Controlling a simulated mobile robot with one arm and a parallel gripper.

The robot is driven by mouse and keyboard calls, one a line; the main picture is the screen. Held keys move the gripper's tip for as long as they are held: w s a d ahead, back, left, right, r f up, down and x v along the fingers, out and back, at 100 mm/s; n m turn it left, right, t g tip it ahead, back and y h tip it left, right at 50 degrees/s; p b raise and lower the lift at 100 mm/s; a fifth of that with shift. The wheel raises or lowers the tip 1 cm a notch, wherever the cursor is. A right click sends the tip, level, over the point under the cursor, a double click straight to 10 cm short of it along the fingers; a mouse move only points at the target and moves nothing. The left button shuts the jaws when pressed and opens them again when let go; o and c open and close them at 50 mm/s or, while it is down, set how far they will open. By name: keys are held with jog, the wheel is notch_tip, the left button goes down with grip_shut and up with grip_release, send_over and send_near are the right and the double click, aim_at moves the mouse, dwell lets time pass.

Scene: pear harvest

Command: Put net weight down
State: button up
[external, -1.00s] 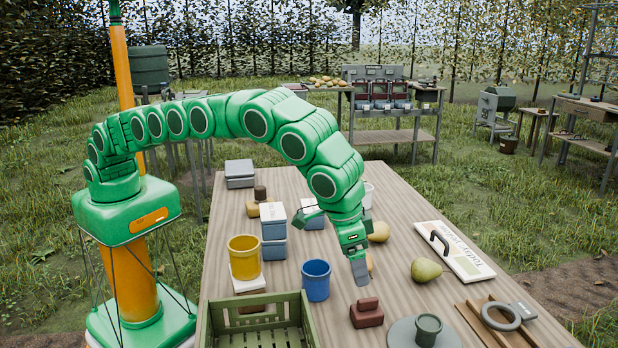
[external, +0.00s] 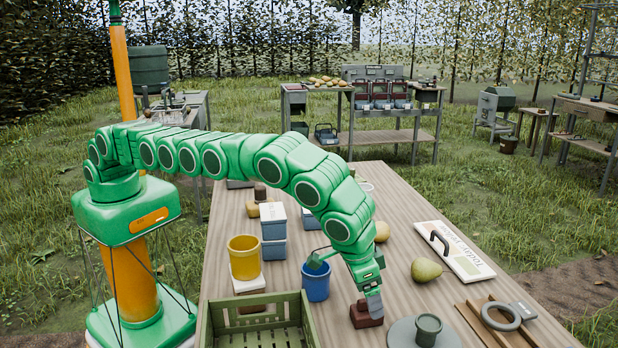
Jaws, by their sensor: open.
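A dark red block with a raised grip, which I take to be the net weight (external: 362,320), rests on the wooden table near its front middle. My gripper (external: 373,303) points down right at the block's top right side. One grey finger overlaps the block in the picture; I cannot tell if it touches. The jaws are open, and the far finger is hidden.
A grey-green round plate (external: 399,336) with a small cup is close on the right. A pear (external: 426,271) and a sign board (external: 462,252) lie further right.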

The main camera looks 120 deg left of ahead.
jog(key=shift+s+a+f, duration=0.1)
jog(key=shift+a+f, duration=0.1)
jog(key=shift+f, duration=0.95)
jog(key=shift+x, duration=1.2)
jog(key=c, duration=1.4)
jog(key=shift+r, duration=1.55)
jog(key=shift+s+r, duration=0.1)
